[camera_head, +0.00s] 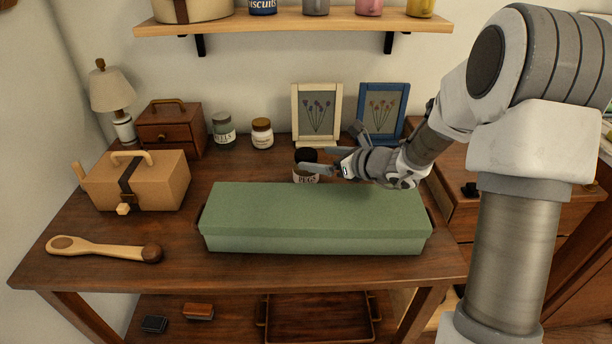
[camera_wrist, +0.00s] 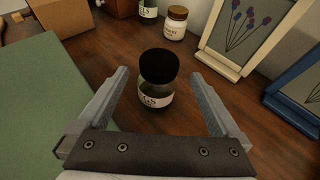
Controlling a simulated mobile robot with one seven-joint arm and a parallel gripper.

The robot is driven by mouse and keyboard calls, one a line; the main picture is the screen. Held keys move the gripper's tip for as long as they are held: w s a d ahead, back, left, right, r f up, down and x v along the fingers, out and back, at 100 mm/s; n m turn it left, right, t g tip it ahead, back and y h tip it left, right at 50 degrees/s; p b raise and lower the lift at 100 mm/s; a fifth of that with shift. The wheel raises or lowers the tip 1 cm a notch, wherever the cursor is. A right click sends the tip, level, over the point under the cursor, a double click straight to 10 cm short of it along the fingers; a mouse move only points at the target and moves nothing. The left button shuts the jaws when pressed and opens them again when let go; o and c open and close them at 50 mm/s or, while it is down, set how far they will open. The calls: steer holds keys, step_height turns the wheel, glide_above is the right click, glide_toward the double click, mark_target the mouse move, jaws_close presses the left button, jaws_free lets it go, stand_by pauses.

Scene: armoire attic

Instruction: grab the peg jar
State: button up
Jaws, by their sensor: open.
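The peg jar (camera_head: 306,177) stands upright on the wooden table, behind the long green box (camera_head: 315,218). It has a dark round lid and a white label reading "PEGS". In the wrist view the jar (camera_wrist: 156,97) sits between the two open fingers, a little ahead of the gripper's palm, with space visible on each side. My gripper (camera_head: 318,163) reaches in from the right, its fingers near the jar. In the wrist view my gripper (camera_wrist: 164,84) is open and holds nothing. The jar's lower part is hidden by the green box in the head view.
Behind stand a dark jar (camera_head: 223,130), a brown-lidded jar (camera_head: 262,133), a cream picture frame (camera_head: 317,133) and a blue one (camera_head: 363,97). A tan box (camera_head: 155,185) and a wooden spoon-like tool (camera_head: 95,247) lie left. A shelf (camera_head: 290,22) hangs above.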

mark_target(311, 156)
steer(key=b+x, duration=0.1)
steer(key=x, duration=0.5)
steer(key=shift+r+b, duration=0.15)
steer(key=shift+b, duration=0.15)
jaws_close()
steer(key=shift+r, duration=0.1)
